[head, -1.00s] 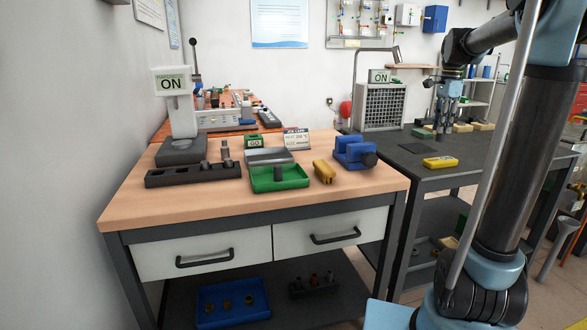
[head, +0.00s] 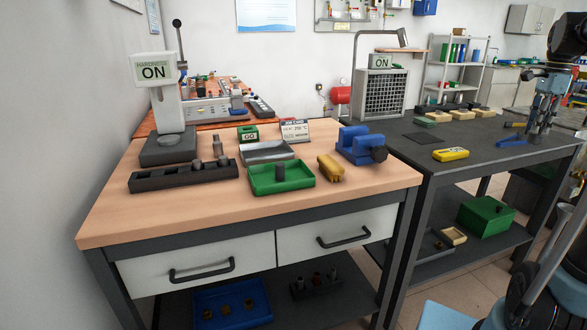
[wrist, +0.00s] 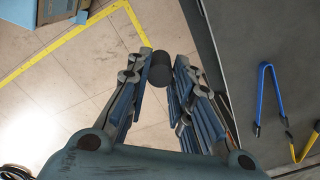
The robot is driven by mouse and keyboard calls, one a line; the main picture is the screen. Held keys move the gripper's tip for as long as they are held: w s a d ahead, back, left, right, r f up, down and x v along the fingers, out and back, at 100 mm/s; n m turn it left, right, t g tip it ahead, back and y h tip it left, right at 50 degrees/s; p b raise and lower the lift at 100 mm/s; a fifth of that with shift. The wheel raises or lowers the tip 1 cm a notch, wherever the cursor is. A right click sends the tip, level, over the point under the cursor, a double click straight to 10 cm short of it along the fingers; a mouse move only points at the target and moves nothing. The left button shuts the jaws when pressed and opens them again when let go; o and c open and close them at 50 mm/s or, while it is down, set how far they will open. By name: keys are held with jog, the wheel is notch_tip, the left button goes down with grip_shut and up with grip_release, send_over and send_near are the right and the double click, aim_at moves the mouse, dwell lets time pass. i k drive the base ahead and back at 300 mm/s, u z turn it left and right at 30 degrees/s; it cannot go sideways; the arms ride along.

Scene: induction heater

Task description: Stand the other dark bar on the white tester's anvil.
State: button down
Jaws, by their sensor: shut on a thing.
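The white tester (head: 168,98) stands at the back left of the wooden bench, with an ON sign. Its dark base (head: 168,150), with the anvil area, sits under the white column; I can make out no bar standing there. My gripper (head: 538,128) is at the right, by the dark table's far right edge and far from the tester. In the wrist view, my gripper (wrist: 163,75) is shut on a dark round bar (wrist: 162,68), seen end-on between the fingertips.
A dark slotted rack (head: 158,181) with upright pieces lies before the tester. A blue vise (head: 357,148), a yellow-brown block (head: 330,167) and a job card (head: 295,130) share the bench.

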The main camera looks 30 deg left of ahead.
aim_at(168, 138)
jog(key=u, duration=0.1)
jog(key=k, duration=0.7)
jog(key=u, duration=1.6)
jog(key=i, duration=0.5)
